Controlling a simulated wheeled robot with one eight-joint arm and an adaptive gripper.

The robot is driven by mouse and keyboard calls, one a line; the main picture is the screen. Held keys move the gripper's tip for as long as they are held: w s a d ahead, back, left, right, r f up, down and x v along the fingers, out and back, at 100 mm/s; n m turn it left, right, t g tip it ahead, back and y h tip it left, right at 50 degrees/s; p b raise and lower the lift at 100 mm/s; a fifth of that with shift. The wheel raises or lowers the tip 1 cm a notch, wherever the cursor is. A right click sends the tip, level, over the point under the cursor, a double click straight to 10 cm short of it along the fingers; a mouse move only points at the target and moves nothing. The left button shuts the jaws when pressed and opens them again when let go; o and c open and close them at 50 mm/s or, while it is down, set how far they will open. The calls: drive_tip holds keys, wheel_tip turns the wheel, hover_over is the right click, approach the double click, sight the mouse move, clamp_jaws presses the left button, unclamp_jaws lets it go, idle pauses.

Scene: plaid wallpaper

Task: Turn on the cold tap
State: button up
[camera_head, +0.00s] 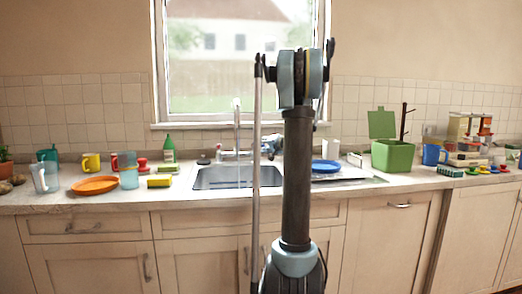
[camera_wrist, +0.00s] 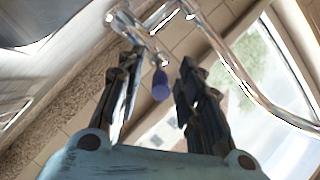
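The chrome tap (camera_head: 237,128) stands behind the sink, with a tall spout. In the wrist view its spout (camera_wrist: 232,68) curves down the right side and its body (camera_wrist: 140,27) is at the top. A handle with a blue end (camera_wrist: 160,86), the cold-tap marking, shows in the gap between my fingers. My gripper (camera_wrist: 160,64) is open, its two dark fingers apart on either side of the blue end. I cannot tell whether either finger touches the handle. In the head view my gripper (camera_head: 268,146) is at the right of the tap, partly hidden by my arm.
The sink (camera_head: 208,179) is below the tap, with a window (camera_head: 205,60) behind. A green bottle (camera_head: 168,148) and a yellow sponge (camera_head: 159,181) are left of the sink. A blue plate (camera_head: 326,166) and a green box (camera_head: 392,157) are to the right.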

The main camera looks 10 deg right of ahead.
drive_tip(key=v, duration=1.1)
drive_tip(key=shift+s+f, duration=0.1)
drive_tip(key=shift+s, duration=0.05)
